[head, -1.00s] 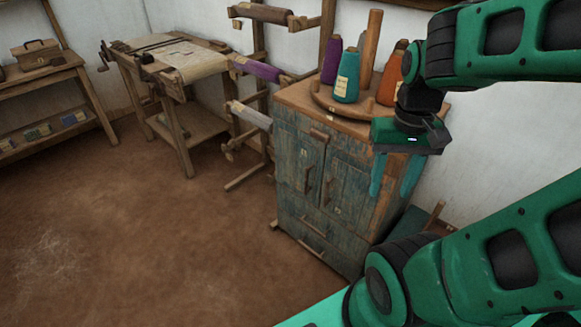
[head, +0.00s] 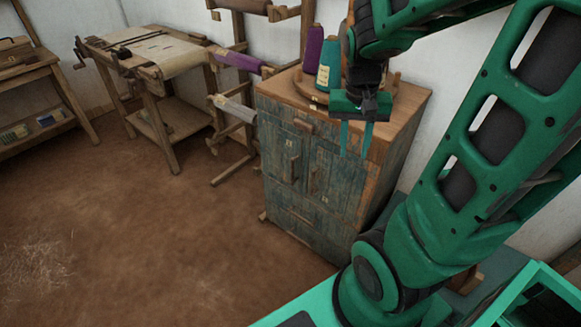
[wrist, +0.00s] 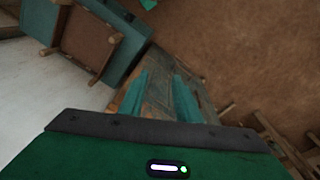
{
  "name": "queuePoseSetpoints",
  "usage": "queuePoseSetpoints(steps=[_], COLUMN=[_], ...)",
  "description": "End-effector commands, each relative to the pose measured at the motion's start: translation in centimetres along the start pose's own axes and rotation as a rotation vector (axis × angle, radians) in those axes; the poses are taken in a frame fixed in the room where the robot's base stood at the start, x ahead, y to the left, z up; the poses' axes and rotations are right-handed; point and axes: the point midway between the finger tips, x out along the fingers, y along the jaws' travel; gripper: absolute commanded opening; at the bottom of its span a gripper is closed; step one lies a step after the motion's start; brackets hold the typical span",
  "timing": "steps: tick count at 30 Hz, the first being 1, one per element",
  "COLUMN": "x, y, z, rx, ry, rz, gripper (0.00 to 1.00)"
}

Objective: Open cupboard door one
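The weathered blue wooden cupboard (head: 345,215) stands right of centre in the head view. Its front has a left door (head: 276,150) and a right door (head: 336,187), both apparently shut, with upright wooden handles near the seam. The door labels are too small to read surely. My gripper (head: 356,152) points down with its two teal fingers apart and empty, in front of the upper right part of the cupboard in the picture. In the wrist view, the open fingers (wrist: 160,85) overlap the cupboard (wrist: 158,92); no contact is visible.
A workbench (head: 150,55) is further left. The brown floor (head: 150,250) in front is clear.

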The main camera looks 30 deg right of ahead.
Motion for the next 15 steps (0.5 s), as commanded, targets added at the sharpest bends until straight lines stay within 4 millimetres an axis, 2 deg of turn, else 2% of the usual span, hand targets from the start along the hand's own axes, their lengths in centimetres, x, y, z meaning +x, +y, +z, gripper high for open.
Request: queuePoseSetpoints(steps=[1,6,15], x=[0.8,3.6,10.1], y=[-1.1,-4.6,-11.8], z=[-1.4,-5.8,-12.2], rx=[0.015,0.085,0.192], ry=[0.009,0.063,0.165], rz=[0.013,0.036,0.051], gripper=[0.3,0.3,0.3])
